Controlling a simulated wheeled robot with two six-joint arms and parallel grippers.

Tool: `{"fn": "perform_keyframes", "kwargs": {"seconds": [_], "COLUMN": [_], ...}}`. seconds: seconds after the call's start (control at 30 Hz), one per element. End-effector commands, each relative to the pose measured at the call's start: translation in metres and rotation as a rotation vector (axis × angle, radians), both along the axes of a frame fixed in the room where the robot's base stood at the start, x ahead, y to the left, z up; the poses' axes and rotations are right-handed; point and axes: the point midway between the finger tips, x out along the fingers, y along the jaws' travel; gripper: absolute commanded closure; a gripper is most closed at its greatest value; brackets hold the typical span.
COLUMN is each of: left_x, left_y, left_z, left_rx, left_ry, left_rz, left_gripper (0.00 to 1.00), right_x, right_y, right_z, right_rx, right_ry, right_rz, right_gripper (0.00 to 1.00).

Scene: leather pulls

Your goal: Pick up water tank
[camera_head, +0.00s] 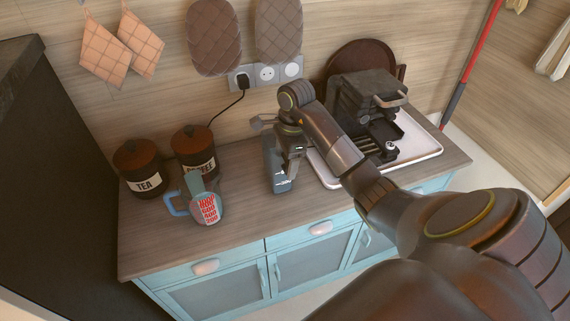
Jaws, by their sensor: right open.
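A clear jug with red number marks and a blue handle (209,207) stands upright on the wooden counter at the left of centre. It is the thing that looks most like the water tank, but I cannot be sure of that. My right gripper (284,184) is open and points down over the middle of the counter, to the right of the jug and apart from it. I see nothing between its fingers. Its own arm covers part of the counter behind it. My left gripper is not in view.
A dark coffee machine (362,102) stands on a white tray (419,141) at the right, partly behind my arm. Dark canisters marked TEA (146,183) and, partly hidden, another (197,164) stand behind the jug. A black cord (229,108) hangs from the socket. The counter (247,216) is bare between jug and gripper.

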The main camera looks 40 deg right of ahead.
Motion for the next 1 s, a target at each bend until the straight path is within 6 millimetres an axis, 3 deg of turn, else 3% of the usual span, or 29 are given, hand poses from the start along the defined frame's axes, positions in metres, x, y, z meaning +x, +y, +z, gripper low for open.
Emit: {"fn": "perform_keyframes", "kwargs": {"seconds": [0.03,0.1,0.4,0.9,1.0], "left_x": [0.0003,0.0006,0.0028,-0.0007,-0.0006], "left_y": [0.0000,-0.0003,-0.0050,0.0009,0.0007], "left_z": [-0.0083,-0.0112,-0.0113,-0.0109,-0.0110], "left_rx": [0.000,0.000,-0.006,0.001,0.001], "left_ry": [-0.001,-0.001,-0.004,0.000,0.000], "left_rz": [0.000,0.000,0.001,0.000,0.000], "left_gripper": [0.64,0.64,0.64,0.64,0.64], "right_x": [-0.0005,-0.0006,-0.0006,-0.0007,-0.0009], "right_y": [0.0066,0.0117,0.0155,0.0146,0.0145], "right_z": [-0.0122,-0.0180,-0.0198,-0.0203,-0.0203], "right_rx": [0.002,0.001,0.000,-0.002,-0.002], "right_ry": [0.001,0.001,0.000,0.001,0.002], "right_rz": [0.004,0.007,0.009,0.007,0.007], "right_gripper": [0.29,0.29,0.29,0.93,1.00]}}
